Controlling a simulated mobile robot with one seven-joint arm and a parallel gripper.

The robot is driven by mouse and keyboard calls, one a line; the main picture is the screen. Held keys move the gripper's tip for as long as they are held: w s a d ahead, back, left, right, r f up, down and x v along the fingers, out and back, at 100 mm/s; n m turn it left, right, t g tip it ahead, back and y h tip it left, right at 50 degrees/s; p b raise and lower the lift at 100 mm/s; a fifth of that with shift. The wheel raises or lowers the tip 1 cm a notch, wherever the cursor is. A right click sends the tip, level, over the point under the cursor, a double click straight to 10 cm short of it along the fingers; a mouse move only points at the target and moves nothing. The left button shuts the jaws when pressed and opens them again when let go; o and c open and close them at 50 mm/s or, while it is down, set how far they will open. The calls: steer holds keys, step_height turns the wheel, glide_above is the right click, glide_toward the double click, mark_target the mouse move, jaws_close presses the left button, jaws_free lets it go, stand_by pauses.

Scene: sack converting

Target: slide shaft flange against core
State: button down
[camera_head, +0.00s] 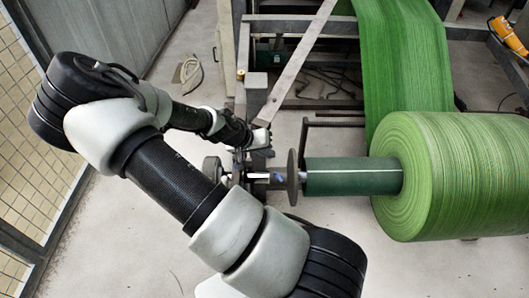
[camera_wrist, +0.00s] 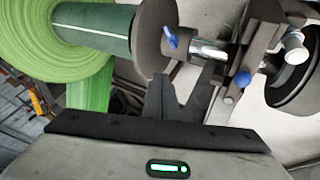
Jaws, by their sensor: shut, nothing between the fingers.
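The shaft flange (camera_head: 293,177) is a dark round disc on the metal shaft (camera_wrist: 208,49). It stands upright just left of the dark green core (camera_head: 350,177) in the head view, with what looks like a narrow gap between them. In the wrist view the flange (camera_wrist: 151,40) overlaps the end of the core (camera_wrist: 95,27), so contact cannot be judged there. A blue clamp knob (camera_wrist: 170,37) sits on the flange's hub. My gripper (camera_head: 258,155) is beside the shaft, left of the flange. In the wrist view its fingers (camera_wrist: 184,85) are shut and empty, near the hub and shaft.
A large green woven roll (camera_head: 450,175) is around the core at right, its web running up over the frame. A shaft support with a second blue knob (camera_wrist: 242,79) and a dark wheel (camera_wrist: 295,75) stand close to my gripper. Mesh fencing (camera_head: 30,150) is at left.

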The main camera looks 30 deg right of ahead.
mark_target(295, 160)
steer(key=b+x, duration=0.1)
steer(key=x, duration=0.3)
steer(key=shift+f, duration=0.2)
steer(key=d, duration=0.1)
steer(key=s+d, duration=0.1)
steer(key=d, duration=0.1)
steer(key=shift+s+f+b, duration=0.1)
steer(key=shift+s+b, duration=0.15)
steer(key=shift+b, duration=0.15)
steer(key=shift+s+d, duration=0.25)
steer(key=shift+d, duration=0.1)
steer(key=shift+d, duration=0.1)
steer(key=s+d, duration=0.1)
steer(key=d, duration=0.1)
steer(key=shift+s+d, duration=0.3)
steer(key=shift+s, duration=0.1)
steer(key=shift+s+d, duration=0.25)
steer(key=shift+d, duration=0.2)
